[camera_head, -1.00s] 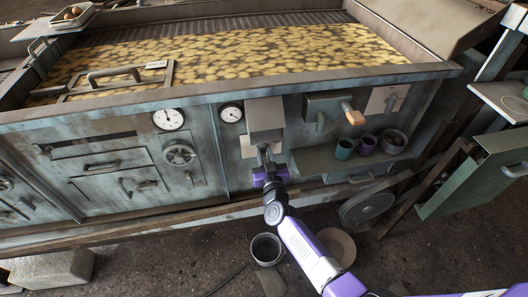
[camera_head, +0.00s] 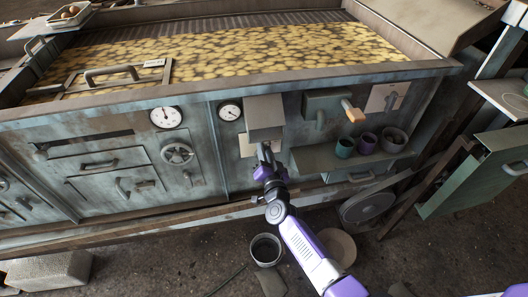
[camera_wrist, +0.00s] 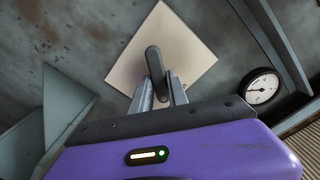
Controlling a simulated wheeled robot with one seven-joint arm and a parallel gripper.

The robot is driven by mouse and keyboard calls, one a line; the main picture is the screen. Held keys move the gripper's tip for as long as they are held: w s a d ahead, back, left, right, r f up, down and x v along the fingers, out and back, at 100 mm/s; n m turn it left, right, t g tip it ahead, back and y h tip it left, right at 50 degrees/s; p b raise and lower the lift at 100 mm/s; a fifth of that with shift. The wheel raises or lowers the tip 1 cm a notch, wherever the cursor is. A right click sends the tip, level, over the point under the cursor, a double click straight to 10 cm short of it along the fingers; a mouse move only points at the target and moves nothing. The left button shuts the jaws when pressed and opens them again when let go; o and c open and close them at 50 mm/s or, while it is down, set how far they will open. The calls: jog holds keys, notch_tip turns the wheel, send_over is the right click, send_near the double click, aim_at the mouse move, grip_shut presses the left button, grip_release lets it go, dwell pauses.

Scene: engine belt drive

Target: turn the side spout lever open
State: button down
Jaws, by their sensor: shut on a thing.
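A dark grey lever (camera_wrist: 154,66) with a rounded end stands out from a square pale plate (camera_wrist: 187,42) in the wrist view. My gripper (camera_wrist: 161,88) has one finger on each side of the lever and is shut on it. In the head view, my gripper (camera_head: 265,152) is at the machine's front, below a grey box (camera_head: 265,117), and covers most of the lever. The pale plate (camera_head: 246,146) shows beside it. Another pale plate with a grey lever (camera_head: 392,99) is farther right. A wooden-ended handle (camera_head: 352,112) sticks out from a green box (camera_head: 328,103).
A round gauge (camera_head: 229,111) is at upper left. A bucket (camera_head: 266,249) stands on the floor below.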

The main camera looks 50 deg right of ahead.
jog(key=m+b, duration=0.1)
jog(key=m, duration=0.2)
jog(key=m+b, duration=0.1)
jog(key=m, duration=0.3)
jog(key=f+m+b, duration=0.1)
jog(key=m, duration=0.2)
jog(key=shift+s+d, duration=0.15)
jog(key=shift+r+m, duration=0.1)
jog(key=shift+m, duration=0.3)
jog(key=c, duration=1.3)
grip_release()
jog(key=p+v, duration=0.1)
jog(key=v, duration=0.6)
jog(key=shift+s+a, duration=0.25)
jog(key=shift+s, duration=0.1)
